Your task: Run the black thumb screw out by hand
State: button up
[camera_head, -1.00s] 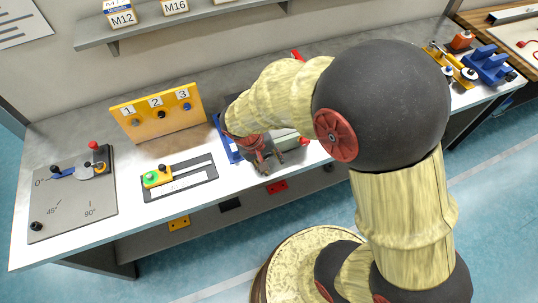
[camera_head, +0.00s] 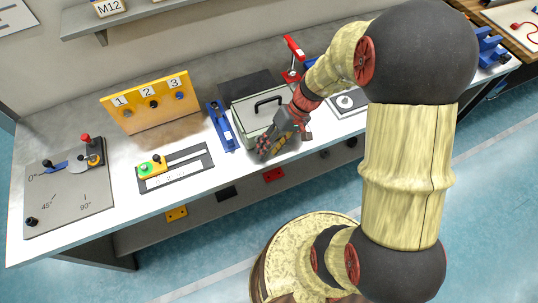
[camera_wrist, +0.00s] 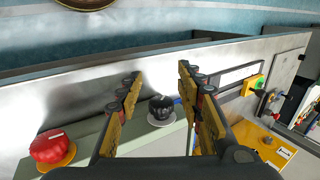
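The black thumb screw (camera_wrist: 161,107) shows in the wrist view on a pale round washer, on a light grey-green surface. My gripper (camera_wrist: 160,80) is open and empty, with one yellow-and-black finger on each side of the black screw in the picture. I cannot tell whether either finger touches it. In the head view my gripper (camera_head: 266,148) hangs over the front edge of the grey-green box (camera_head: 242,109), which has a black handle (camera_head: 269,102). The black screw is not distinguishable there.
A blue fixture (camera_head: 222,127) stands close left of the box. Farther left are a slider panel with a green knob (camera_head: 145,169), a yellow numbered board (camera_head: 150,103) and a grey angle plate (camera_head: 68,190). A red clamp-like stand (camera_head: 293,55) is behind the box.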

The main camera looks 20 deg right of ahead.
jog(key=shift+d+f+y+b, duration=0.15)
jog(key=shift+f+y+b, duration=0.1)
jog(key=shift+y+b, duration=0.3)
jog(key=shift+d+f+y+b, duration=0.2)
jog(key=shift+y+b, duration=0.2)
jog(key=shift+y, duration=0.25)
jog(key=shift+w+a+r, duration=0.15)
jog(key=shift+r, duration=0.25)
jog(key=shift+w, duration=1.65)
jog(key=shift+c, duration=1.2)
